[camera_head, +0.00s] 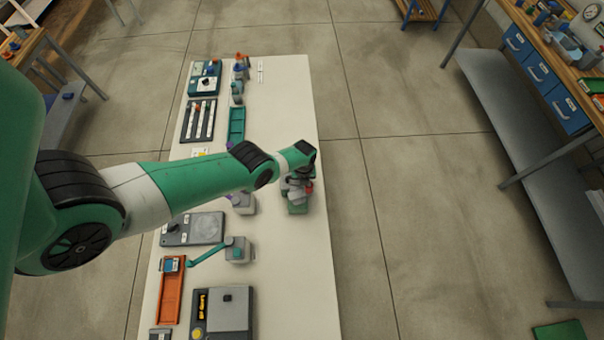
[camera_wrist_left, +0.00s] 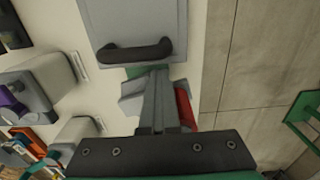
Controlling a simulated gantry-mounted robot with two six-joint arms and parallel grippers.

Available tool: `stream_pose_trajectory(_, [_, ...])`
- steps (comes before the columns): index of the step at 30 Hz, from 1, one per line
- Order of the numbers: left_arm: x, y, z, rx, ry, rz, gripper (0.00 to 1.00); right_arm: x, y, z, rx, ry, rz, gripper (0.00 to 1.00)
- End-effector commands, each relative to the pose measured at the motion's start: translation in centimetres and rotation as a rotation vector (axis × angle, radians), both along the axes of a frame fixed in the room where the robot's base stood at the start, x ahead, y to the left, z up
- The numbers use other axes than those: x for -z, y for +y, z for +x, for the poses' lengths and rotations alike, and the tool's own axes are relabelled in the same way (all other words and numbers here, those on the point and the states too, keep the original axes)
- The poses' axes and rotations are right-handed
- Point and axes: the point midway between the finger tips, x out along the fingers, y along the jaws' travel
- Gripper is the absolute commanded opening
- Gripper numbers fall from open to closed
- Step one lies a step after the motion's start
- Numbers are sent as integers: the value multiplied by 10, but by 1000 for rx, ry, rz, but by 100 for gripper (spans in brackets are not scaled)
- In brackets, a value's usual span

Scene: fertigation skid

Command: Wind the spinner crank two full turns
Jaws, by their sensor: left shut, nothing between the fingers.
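My left gripper (camera_head: 299,186) is shut with nothing between its fingers, low over a small green-based device (camera_head: 298,209) at the table's right edge. In the left wrist view the closed fingers (camera_wrist_left: 160,103) point at a grey box with a dark curved handle (camera_wrist_left: 138,49). A red part (camera_wrist_left: 184,107) shows beside the fingers; contact is unclear. A teal crank arm (camera_head: 207,254) reaches left from a grey block (camera_head: 238,250) nearer the front. No label marks the spinner crank, so I cannot tell which device carries it. My right gripper is out of view.
The white table (camera_head: 300,290) also holds a grey block with a purple knob (camera_wrist_left: 12,104), an orange tray (camera_head: 171,300), a grey plate (camera_head: 207,229) and a dark panel with white strips (camera_head: 199,121). Open floor lies to the right. My left arm hides the table's middle.

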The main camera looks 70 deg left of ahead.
Motion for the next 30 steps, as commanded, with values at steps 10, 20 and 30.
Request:
stream_pose_trajectory(10, [0, -16, 9, 1, 0, 0, 0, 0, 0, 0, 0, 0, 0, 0])
stream_pose_trajectory(20, [-1, -23, 9, 2, 1, -1, 0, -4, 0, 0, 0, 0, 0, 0])
stream_pose_trajectory(30, [0, -39, 9, 0, 1, -1, 0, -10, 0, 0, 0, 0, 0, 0])
